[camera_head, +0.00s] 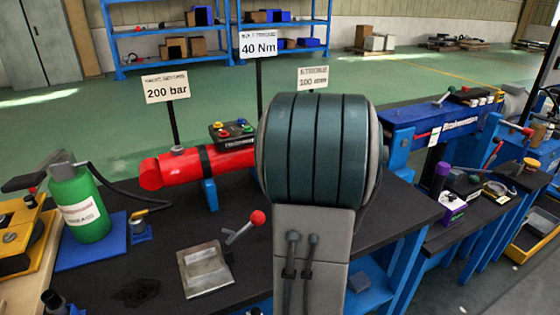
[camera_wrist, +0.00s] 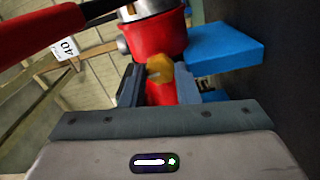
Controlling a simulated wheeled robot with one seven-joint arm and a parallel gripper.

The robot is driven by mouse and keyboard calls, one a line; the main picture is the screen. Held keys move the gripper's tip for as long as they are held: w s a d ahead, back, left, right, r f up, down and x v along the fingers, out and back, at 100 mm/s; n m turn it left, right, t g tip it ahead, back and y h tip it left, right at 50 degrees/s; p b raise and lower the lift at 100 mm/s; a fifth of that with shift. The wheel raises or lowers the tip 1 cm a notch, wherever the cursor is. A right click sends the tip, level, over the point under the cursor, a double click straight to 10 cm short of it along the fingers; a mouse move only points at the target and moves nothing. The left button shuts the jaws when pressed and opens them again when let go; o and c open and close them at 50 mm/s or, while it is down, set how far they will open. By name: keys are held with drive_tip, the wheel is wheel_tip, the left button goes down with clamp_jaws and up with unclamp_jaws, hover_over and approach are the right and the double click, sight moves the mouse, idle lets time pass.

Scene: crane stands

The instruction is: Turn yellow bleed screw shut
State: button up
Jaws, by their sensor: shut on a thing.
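In the wrist view the yellow bleed screw (camera_wrist: 160,70) is a small hex head with a slot, in front of a red cylindrical body (camera_wrist: 158,38). My gripper (camera_wrist: 158,80) has one finger on each side of the screw and is shut on it. A silver collar (camera_wrist: 150,8) tops the red body. In the head view my arm covers the middle, and the screw and my gripper are hidden.
A blue block (camera_wrist: 225,42) stands close beside the red body, and a red and black bar (camera_wrist: 45,25) crosses the upper left.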

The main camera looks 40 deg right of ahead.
drive_tip(key=shift+m, duration=0.6)
drive_tip(key=o, duration=1)
drive_tip(key=shift+s, duration=0.1)
drive_tip(key=b+v, duration=0.3)
drive_tip(key=v, duration=0.2)
drive_tip(key=b+v, duration=0.3)
drive_tip(key=v, duration=0.3)
drive_tip(key=shift+a+f, duration=0.1)
drive_tip(key=shift+f, duration=0.15)
drive_tip(key=shift+r+b+v, duration=0.1)
drive_tip(key=shift+b+v, duration=0.25)
drive_tip(key=shift+v, duration=0.3)
drive_tip(key=shift+r+b+v, duration=0.15)
drive_tip(key=shift+b+v, duration=0.2)
drive_tip(key=shift+v, duration=0.3)
